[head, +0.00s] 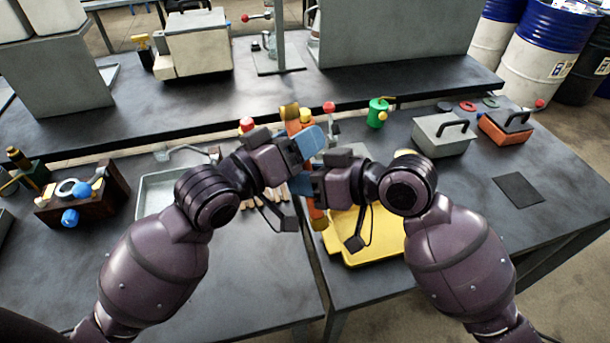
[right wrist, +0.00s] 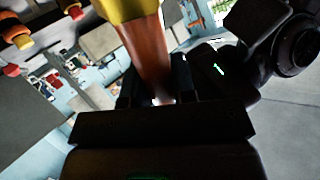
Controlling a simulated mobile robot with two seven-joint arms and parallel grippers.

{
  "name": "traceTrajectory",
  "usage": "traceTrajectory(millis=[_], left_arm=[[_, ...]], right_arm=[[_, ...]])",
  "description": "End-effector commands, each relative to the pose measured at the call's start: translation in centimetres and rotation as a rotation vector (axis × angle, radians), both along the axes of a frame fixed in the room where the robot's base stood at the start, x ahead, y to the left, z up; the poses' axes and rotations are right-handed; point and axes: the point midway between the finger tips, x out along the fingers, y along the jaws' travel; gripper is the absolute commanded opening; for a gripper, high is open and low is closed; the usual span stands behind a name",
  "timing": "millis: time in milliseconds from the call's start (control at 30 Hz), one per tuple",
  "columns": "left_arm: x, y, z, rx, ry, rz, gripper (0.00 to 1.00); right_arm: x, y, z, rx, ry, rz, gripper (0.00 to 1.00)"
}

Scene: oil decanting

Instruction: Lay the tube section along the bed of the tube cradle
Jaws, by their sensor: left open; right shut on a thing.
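The tube section (head: 293,127) is orange with yellow ends and is held steeply tilted above the tables in the head view. My right gripper (head: 303,183) is shut on its middle to lower part. In the right wrist view, the tube section (right wrist: 148,55) rises from between the dark fingers of my right gripper (right wrist: 155,88), its yellow collar at the top edge. My left gripper (head: 304,146) is open beside the upper part of the tube; I cannot tell whether it touches.
A yellow tray (head: 385,247) lies on the right table below my right arm. A grey metal tray (head: 152,194) stands on the left table. A green can (head: 377,112), a grey box (head: 443,133) and an orange box (head: 505,128) stand at the right.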

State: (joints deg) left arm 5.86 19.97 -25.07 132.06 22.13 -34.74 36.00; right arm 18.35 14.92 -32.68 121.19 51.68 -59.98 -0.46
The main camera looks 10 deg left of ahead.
Motion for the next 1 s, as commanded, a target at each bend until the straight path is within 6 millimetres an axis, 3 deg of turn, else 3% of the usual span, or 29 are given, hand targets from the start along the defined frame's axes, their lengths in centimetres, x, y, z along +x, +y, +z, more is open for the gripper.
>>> traceTrajectory(millis=[167,600,1000], left_arm=[[-0.5,0.4,-0.1,0.001,0.001,0.0,0.54],[-5.0,4.3,-0.2,0.002,0.001,0.001,0.54],[-6.1,5.1,-0.9,-0.004,0.022,0.007,0.54]], right_arm=[[0.0,0.0,0.0,0.001,0.0,0.0,0.0],[0.0,0.0,0.0,0.001,0.0,0.001,0.0],[0.0,-0.1,0.0,0.001,0.0,0.0,0.0]])
